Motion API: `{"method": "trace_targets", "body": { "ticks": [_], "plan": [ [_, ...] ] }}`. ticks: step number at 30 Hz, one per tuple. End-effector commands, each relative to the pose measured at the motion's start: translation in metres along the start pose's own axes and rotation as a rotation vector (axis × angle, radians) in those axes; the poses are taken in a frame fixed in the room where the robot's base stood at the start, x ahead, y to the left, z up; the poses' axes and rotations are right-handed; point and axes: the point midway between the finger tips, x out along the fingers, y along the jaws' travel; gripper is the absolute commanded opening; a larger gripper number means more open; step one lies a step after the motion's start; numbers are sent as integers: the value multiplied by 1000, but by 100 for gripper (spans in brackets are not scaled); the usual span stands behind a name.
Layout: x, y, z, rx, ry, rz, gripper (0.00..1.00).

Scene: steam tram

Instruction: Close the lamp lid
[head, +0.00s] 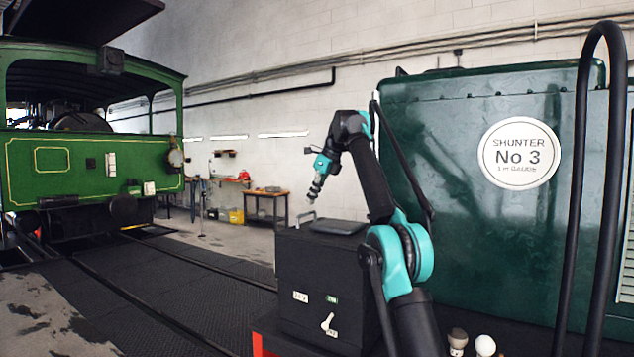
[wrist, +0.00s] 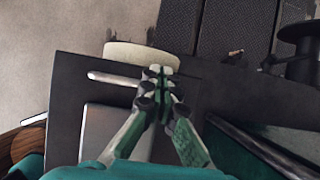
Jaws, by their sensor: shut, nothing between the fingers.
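A black box-shaped housing (head: 304,275), which looks like the lamp, stands in front of the dark green engine in the head view. Its flat top also fills the middle of the wrist view (wrist: 68,110). A pale metal handle (head: 305,217) stands on the top, beside a dark flat panel (head: 338,227). I cannot tell which part is the lid or how far it is open. In the wrist view a whitish round part (wrist: 125,55) shows at the box's far edge. My gripper (head: 313,196) is shut and empty above the box, its fingertips (wrist: 160,74) appearing near the round part and handle.
The dark green engine side (head: 440,200) stands close on the right, with a tall black handrail (head: 585,190) in front. Two round knobs (head: 485,345) are low at the front. Dark floor with rails (head: 150,290) lies left; a green tram (head: 85,170) stands beyond.

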Motion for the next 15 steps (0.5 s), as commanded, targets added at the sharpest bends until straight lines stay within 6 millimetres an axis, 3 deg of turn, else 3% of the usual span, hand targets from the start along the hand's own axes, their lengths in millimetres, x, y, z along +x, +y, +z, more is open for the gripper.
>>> {"method": "trace_targets", "body": {
  "ticks": [6,15],
  "plan": [
    [32,1,-10,-2,121,1,0],
    [56,1,-21,0,216,1,0]
  ]
}}
